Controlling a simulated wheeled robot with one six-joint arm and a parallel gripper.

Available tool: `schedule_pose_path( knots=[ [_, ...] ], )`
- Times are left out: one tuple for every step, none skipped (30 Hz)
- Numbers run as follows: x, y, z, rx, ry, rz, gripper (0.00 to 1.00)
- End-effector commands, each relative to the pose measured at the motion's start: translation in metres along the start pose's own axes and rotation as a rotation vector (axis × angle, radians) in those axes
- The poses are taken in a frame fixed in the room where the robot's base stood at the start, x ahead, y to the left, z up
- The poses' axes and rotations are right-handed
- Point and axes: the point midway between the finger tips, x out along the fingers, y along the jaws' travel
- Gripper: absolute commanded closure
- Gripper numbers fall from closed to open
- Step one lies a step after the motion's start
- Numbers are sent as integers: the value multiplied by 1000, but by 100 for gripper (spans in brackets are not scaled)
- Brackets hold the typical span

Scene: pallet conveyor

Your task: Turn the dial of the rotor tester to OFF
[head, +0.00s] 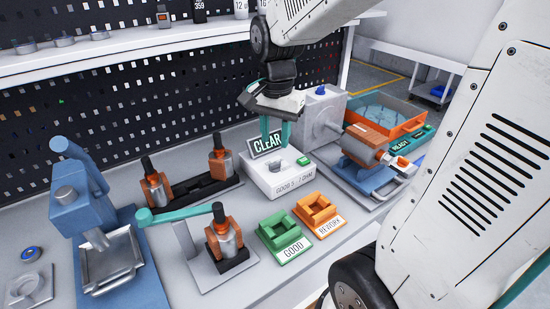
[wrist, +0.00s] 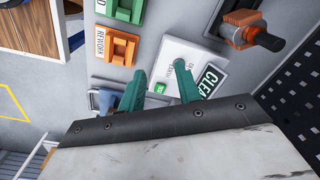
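The white tester box (head: 270,185) stands on the bench with a sign reading CLEAR (head: 267,145) at its back and a label with "OHM" on its front. A small grey dial-like part (head: 283,165) is on its top, beside a green button (head: 303,161). I cannot read its setting, and no OFF mark is legible. My gripper (head: 276,142) points down at the back of the box, its teal fingers partly in front of the sign.
The green GOOD tray (head: 282,252) and orange REWORK tray (head: 331,228) sit in front of the box. A motor-like machine (head: 365,150) stands close on the right. An orange-and-grey rotor (head: 222,165) stands in a black rack on the left. A perforated panel rises behind.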

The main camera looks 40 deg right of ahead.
Motion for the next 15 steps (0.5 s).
schedule_pose_path(
  knots=[
    [14, -9, -18, 101, -9, 13, 66],
    [21, -14, -26, 159, -11, 16, 66],
    [30, -19, -37, 232, -14, 21, 66],
    [36, -23, -45, 281, -15, 24, 66],
    [41, -26, -52, 326, -15, 25, 66],
    [48, -29, -59, 379, -17, 29, 66],
    [53, -31, -65, 413, -17, 31, 66],
    [57, -33, -69, 443, -17, 32, 66],
    [61, -34, -74, 475, -17, 33, 66],
    [64, -35, -76, 493, -18, 35, 66],
    [67, -36, -78, 509, -18, 36, 66],
    [70, -36, -80, 522, -18, 36, 66],
    [72, -36, -82, 530, -18, 36, 66],
    [75, -36, -82, 535, -18, 36, 66],
    [80, -36, -82, 538, -19, 38, 66]
  ],
)
